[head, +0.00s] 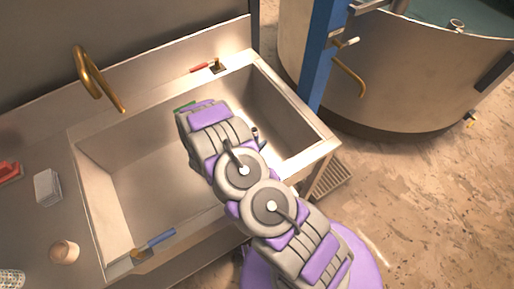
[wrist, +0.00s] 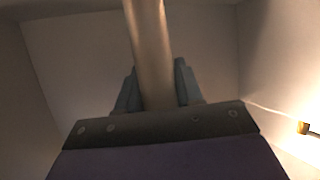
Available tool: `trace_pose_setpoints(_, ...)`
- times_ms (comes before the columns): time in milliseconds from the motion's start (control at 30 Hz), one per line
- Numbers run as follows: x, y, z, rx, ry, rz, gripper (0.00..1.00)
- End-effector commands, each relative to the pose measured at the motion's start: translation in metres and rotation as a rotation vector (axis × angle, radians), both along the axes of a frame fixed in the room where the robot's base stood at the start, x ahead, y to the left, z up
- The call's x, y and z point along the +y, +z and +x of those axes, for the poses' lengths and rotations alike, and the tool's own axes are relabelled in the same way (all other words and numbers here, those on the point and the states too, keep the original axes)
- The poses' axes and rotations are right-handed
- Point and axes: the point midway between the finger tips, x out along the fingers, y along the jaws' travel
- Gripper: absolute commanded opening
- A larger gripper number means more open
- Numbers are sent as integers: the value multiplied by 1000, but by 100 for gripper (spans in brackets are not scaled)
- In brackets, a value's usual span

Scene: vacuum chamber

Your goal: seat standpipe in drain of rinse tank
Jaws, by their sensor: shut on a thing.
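The rinse tank (head: 150,185) is a rectangular metal basin set in a counter in the head view. My arm reaches over it, and in that view the arm hides my gripper, the standpipe and the drain. In the wrist view my gripper (wrist: 155,92) has its two grey fingers shut on the standpipe (wrist: 148,45), a plain brownish tube. The tube runs from between the fingers up past the top edge of the picture, so its far end is out of sight. Pale tank walls surround it there. I cannot make out the drain in either view.
A brass faucet (head: 95,80) curves at the tank's back left. A blue-handled tool (head: 153,245) lies on the front rim, a red-handled one (head: 207,66) at the back. A blue post (head: 325,50) and large round vat (head: 415,85) stand right. A small brass piece (wrist: 304,128) shows in the wrist view.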

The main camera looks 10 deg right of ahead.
Motion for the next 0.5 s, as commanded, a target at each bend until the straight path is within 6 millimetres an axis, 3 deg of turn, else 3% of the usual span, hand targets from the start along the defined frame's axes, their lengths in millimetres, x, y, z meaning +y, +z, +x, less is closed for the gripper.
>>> trace_pose_setpoints(233,2,-37,1,7,4,5,0)
trace_pose_setpoints(467,0,-40,-1,11,3,8,0)
trace_pose_setpoints(500,0,-40,-1,12,2,7,38)
